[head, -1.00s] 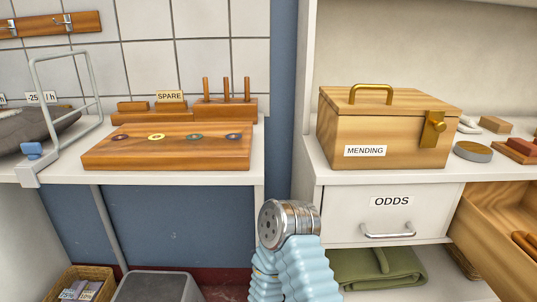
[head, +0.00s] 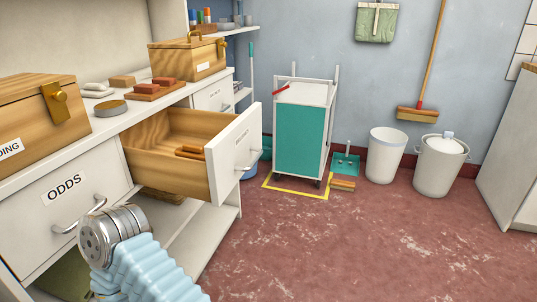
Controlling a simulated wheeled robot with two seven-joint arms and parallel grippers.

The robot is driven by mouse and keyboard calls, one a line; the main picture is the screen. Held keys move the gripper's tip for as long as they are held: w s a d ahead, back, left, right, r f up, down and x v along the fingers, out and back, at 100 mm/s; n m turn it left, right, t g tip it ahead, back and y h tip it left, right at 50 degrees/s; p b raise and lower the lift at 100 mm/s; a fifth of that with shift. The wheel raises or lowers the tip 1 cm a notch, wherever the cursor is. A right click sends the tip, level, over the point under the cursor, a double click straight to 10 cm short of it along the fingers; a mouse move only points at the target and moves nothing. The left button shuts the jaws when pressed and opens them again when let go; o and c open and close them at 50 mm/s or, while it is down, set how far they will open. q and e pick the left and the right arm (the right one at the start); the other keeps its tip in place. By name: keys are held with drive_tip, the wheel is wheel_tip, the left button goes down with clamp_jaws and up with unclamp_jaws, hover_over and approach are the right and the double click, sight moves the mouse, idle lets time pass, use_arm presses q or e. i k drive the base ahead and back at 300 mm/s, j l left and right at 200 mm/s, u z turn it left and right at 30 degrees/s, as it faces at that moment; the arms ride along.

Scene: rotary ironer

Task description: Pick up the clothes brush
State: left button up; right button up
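Brown wooden pieces (head: 190,152) lie inside the open drawer (head: 222,178) at the left; most of the drawer's inside is bare. A small wooden brush-like item (head: 343,184) with a pale lower side lies on the red floor, by the corner of a yellow floor outline. I cannot tell for certain which of these is the clothes brush. Neither of my grippers shows. Only a light blue sleeved part of my arm with a metal joint is in view at the lower left, in front of the ODDS drawer.
A teal-sided trolley (head: 301,135) stands inside the yellow outline, with a teal dustpan (head: 345,163) beside it. A white bin (head: 385,155), a lidded bin (head: 440,163) and a broom (head: 417,113) are at the back wall. The open drawer juts out; the floor in front is clear.

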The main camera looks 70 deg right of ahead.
sight(187, 151)
drive_tip(key=j+z, duration=0.15)
drive_tip(key=z, duration=1.8)
